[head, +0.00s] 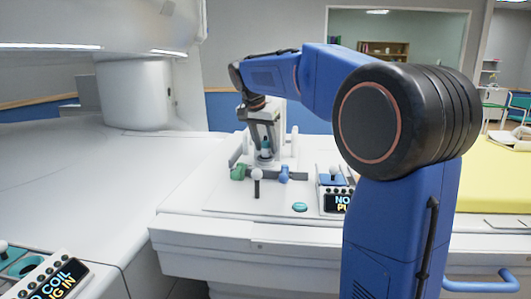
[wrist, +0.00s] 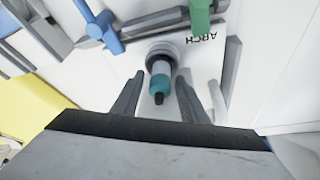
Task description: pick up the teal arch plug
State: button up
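The teal arch plug (wrist: 160,86) has a grey collar and a dark tip, and stands in a dark round seat beside the printed word ARCH. In the head view the teal plug (head: 266,147) shows small under my arm's end. My gripper (wrist: 160,82) is open, with one finger on each side of the plug and a gap visible on both sides. It also shows in the head view (head: 265,146), pointing down over the plug; the fingers there are too small to tell apart clearly.
A green plug (head: 238,172) and a blue plug (head: 284,174) lie close by on the white table. A yellow-covered surface (head: 495,185) is at right.

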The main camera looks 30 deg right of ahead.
jog(key=shift+f, duration=0.1)
grip_shut()
notch_tip(320, 180, up, 18)
dwell(0.4)
